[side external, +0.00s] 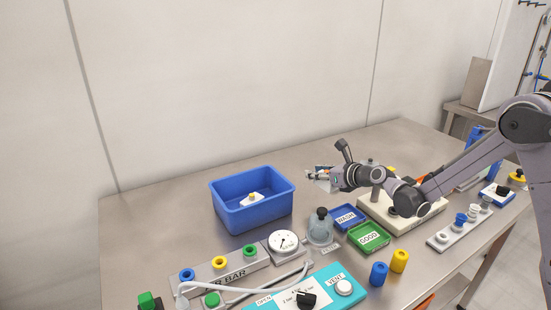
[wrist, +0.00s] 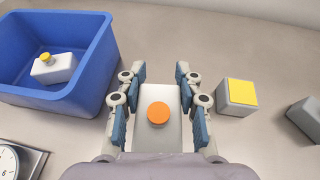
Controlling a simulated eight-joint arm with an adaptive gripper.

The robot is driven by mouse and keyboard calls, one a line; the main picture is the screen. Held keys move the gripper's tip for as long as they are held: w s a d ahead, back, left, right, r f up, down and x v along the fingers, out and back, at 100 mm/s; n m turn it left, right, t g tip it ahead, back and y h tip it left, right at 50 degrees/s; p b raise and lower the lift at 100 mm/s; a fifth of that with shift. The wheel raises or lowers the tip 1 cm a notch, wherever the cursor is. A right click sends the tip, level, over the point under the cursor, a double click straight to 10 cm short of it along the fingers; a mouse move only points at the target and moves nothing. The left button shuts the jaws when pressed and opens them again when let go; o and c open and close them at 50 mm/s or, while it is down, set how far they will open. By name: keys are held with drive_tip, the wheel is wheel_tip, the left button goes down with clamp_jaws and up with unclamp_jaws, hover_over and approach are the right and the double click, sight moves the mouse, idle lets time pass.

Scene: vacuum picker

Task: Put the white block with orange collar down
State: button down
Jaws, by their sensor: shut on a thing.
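The white block with orange collar (wrist: 148,103) sits between the two blue-padded fingers of my gripper (wrist: 158,100) in the wrist view. The fingers are shut on its sides, and the round orange collar faces the camera. In the side view my gripper (side external: 318,176) is over the table to the right of the blue bin. The block is small and partly hidden there, and I cannot tell whether its underside touches the table.
The blue bin (wrist: 84,83) is left of my gripper and holds a white block with a yellow collar (wrist: 54,70). A grey block with a yellow top (wrist: 240,94) is close on the right. Green GOOD tray (side external: 369,250) and blue WASH tray (side external: 333,211) lie nearer the camera.

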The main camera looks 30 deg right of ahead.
wheel_tip(320, 180, up, 9)
drive_tip(key=n+g+y, duration=0.4)
drive_tip(key=n+y, duration=0.4)
hover_over(181, 244)
wheel_tip(181, 244, down, 5)
wheel_tip(181, 244, down, 10)
drive_tip(key=shift+f, duration=0.15)
drive_tip(key=shift+f, duration=0.1)
drive_tip(key=c, duration=0.9)
unclamp_jaws()
drive_tip(key=shift+o, duration=0.2)
